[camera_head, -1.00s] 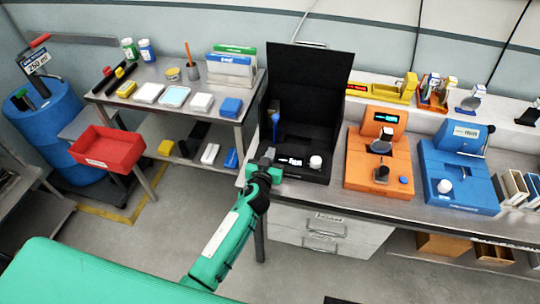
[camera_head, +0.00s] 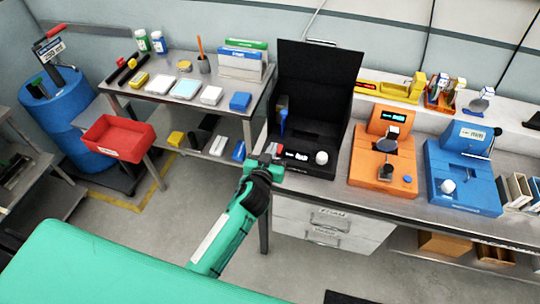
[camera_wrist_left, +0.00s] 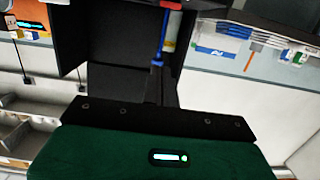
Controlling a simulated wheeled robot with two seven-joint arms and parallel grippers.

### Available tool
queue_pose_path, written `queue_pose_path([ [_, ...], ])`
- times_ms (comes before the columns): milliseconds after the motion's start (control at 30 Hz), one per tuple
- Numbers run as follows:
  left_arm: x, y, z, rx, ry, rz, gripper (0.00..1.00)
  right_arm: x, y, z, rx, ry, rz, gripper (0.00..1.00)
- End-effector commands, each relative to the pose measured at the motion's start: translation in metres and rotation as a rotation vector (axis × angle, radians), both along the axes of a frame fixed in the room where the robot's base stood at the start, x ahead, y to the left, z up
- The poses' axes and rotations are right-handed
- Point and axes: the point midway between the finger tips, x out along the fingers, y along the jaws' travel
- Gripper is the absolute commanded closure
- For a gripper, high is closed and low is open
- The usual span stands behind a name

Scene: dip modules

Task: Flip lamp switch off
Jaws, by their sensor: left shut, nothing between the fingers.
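A black open-lidded lamp box (camera_head: 310,75) stands at the left end of the bench. Its base carries a small lit display (camera_head: 296,154), a white knob (camera_head: 321,157) and an upright blue-handled piece (camera_head: 283,122). A small red part (camera_head: 279,149), possibly the switch, shows at the base's front left. It seems to show also at the top of the left wrist view (camera_wrist_left: 171,5). My left gripper (camera_head: 273,156) is shut and empty at the box's front left corner, close to the red part; I cannot tell whether they touch. My right gripper is not in view.
An orange device (camera_head: 372,165) and a blue device (camera_head: 460,185) stand to the right on the bench. A side table (camera_head: 150,112) with small boxes is at the left. A red bin (camera_head: 118,140) and a blue barrel (camera_head: 65,120) are further left.

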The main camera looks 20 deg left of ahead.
Motion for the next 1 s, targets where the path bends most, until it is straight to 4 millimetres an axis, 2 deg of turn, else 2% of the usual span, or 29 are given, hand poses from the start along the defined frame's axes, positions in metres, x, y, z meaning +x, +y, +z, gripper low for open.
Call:
queue_pose_path([
  [100,-0.015,0.0,0.004,-0.001,0.0,0.0,1.0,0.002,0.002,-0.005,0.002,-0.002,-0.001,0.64],
  [267,-0.024,0.0,0.009,-0.001,0.0,0.0,1.0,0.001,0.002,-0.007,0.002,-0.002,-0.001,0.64],
  [867,-0.026,0.0,0.01,-0.001,0.001,0.0,1.0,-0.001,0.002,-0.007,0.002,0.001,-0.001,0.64],
  [1000,-0.037,0.01,0.005,0.002,0.046,0.031,1.0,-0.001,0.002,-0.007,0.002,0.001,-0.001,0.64],
])
